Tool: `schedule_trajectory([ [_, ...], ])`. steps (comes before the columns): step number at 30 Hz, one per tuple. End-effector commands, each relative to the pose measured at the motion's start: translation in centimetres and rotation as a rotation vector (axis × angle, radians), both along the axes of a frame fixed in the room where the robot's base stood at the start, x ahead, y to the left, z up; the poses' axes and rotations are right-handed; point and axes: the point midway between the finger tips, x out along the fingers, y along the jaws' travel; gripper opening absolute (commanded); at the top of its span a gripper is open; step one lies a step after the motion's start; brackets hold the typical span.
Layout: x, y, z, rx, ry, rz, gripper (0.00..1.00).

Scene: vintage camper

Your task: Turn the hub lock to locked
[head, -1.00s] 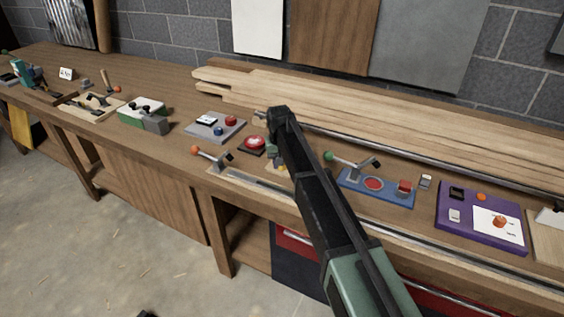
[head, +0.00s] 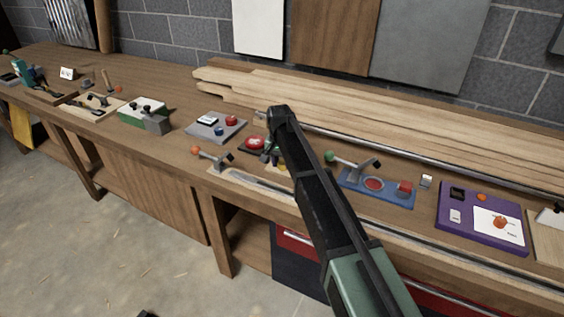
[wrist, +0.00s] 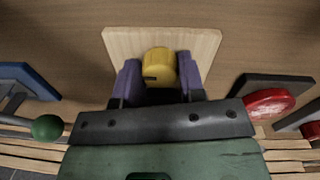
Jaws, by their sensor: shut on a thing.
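The hub lock appears to be the yellow round knob (wrist: 161,64) on a pale wooden board (wrist: 118,42) in the wrist view. A dark mark shows on the knob's left side. My gripper (wrist: 158,72) has its two purple fingers on either side of the knob, shut on it. In the head view my arm hides most of the knob and board. Only a bit of yellow (head: 283,168) shows beside my gripper (head: 271,158). I cannot read any locked or unlocked label.
A red button (head: 254,143) on a dark base stands close by at the back left. A lever with an orange ball (head: 196,151) is to the left. A blue panel (head: 384,191) with a green-balled lever (head: 330,156) is to the right. Planks (head: 400,116) lie behind.

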Motion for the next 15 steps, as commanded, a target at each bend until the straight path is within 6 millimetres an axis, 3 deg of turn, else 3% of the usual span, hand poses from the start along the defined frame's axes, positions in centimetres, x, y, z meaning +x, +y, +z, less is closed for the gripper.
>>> schedule_trajectory([
  [6,-0.03,-0.03,-0.02,-0.001,0.0,-0.001,0.13],
  [7,-0.03,-0.03,-0.02,-0.001,0.0,-0.001,0.38],
  [12,-0.01,-0.02,-0.01,0.0,0.0,0.0,0.62],
  [15,-0.01,-0.02,-0.01,0.0,0.0,0.0,0.62],
])
